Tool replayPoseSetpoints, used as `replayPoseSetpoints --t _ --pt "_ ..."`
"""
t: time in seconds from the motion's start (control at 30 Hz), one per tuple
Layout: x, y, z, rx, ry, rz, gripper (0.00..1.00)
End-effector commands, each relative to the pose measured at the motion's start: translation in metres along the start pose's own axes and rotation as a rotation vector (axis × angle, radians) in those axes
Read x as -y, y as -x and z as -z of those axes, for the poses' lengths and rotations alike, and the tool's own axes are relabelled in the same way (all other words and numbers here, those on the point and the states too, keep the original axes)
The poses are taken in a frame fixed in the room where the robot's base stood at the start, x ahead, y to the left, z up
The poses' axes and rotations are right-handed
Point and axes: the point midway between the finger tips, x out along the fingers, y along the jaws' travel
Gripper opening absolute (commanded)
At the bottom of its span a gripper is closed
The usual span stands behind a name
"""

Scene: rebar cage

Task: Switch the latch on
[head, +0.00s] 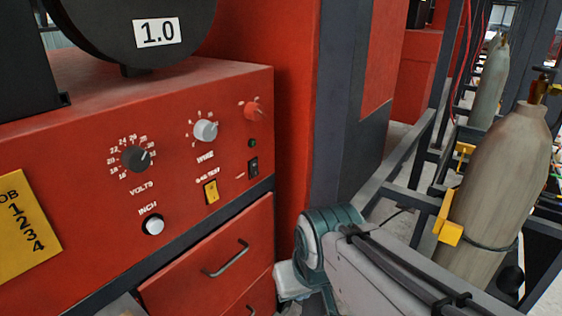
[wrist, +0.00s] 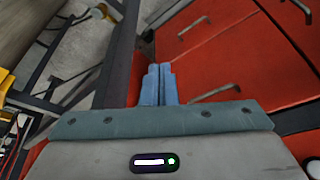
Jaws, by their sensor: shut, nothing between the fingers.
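The red machine's control panel (head: 100,150) is at the left of the head view. None of its controls is visibly labelled as a latch. The head view shows my arm low and right of the panel, fingers hidden.
Drawers with a metal handle (head: 226,258) lie under the panel. A dark post (head: 345,100) stands right of the panel. Gas cylinders (head: 495,175) stand in a dark frame at the right. A yellow job plate (head: 25,228) is at the left.

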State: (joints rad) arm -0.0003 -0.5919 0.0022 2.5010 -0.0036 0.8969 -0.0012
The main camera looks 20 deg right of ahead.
Motion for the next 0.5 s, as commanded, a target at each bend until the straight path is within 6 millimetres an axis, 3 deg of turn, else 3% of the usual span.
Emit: replayPoseSetpoints --t 0.33,0.43,0.5 --pt "0.000 0.001 0.002 -0.002 -0.004 0.000 0.00" --pt "0.000 0.005 0.015 -0.017 -0.045 0.000 0.00" --pt "-0.004 0.013 0.036 -0.040 -0.110 0.000 0.00"
